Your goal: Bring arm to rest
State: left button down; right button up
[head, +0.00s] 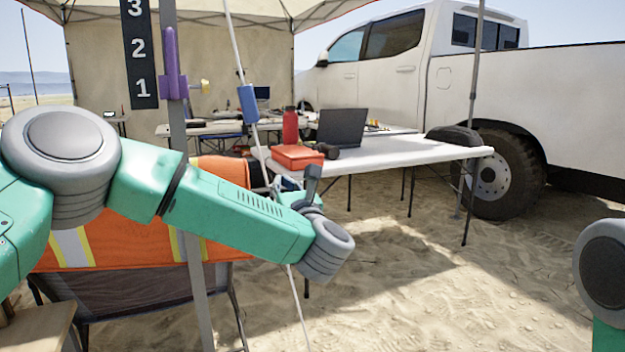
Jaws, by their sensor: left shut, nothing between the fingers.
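My left arm, green with grey joints, reaches in from the left side and spans to the middle of the head view. Its grey wrist joint is at the arm's right end. My left gripper (311,184) shows as a small dark shape pointing up just behind the wrist, partly hidden by the arm. It is shut and holds nothing. In the picture it overlaps the near side of the white table (420,152). Part of my right arm shows at the right edge; its gripper is out of view.
An orange chair with reflective stripes (110,245) and a grey tent pole (192,270) stand beside my left arm. The table bears a laptop (342,128), a red bottle (290,126) and a red box (297,157). A white pickup (575,110) stands behind. Sand (430,290) is open at front centre.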

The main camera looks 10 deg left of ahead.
pick_arm(q)
jog(key=s+d+f+m+h, duration=0.2)
jog(key=f+m+h, duration=0.2)
jog(key=f+m, duration=0.35)
jog(key=s+d+f+m+g+h, duration=0.1)
jog(key=s+d+f+m+h, duration=0.15)
jog(key=f+m, duration=0.45)
jog(key=s+d+f+m+h, duration=0.25)
jog(key=f+m+h, duration=0.2)
jog(key=f, duration=0.45)
jog(key=s+a+f+m+g+h, duration=0.1)
jog(key=s+a+f+m+g, duration=0.25)
jog(key=s+f+m, duration=0.45)
jog(key=s+a+f+m+g+h, duration=0.1)
jog(key=s+a+f+m+g, duration=0.3)
jog(key=s+f, duration=0.55)
jog(key=s+a+f+m+g+y, duration=0.15)
jog(key=s+a+m+g, duration=0.35)
jog(key=s, duration=0.7)
jog(key=s+a+f+m+g+y, duration=0.1)
jog(key=s+a+f+m+g, duration=0.4)
jog(key=s, duration=0.8)
notch_tip(320, 180, up, 16)
jog(key=w+m+t+p, duration=0.1)
jog(key=p, duration=1.3)
jog(key=shift+a+f+m+t, duration=0.2)
jog(key=shift+a+m+t, duration=0.15)
jog(key=shift+m, duration=0.05)
jog(key=shift+w, duration=0.15)
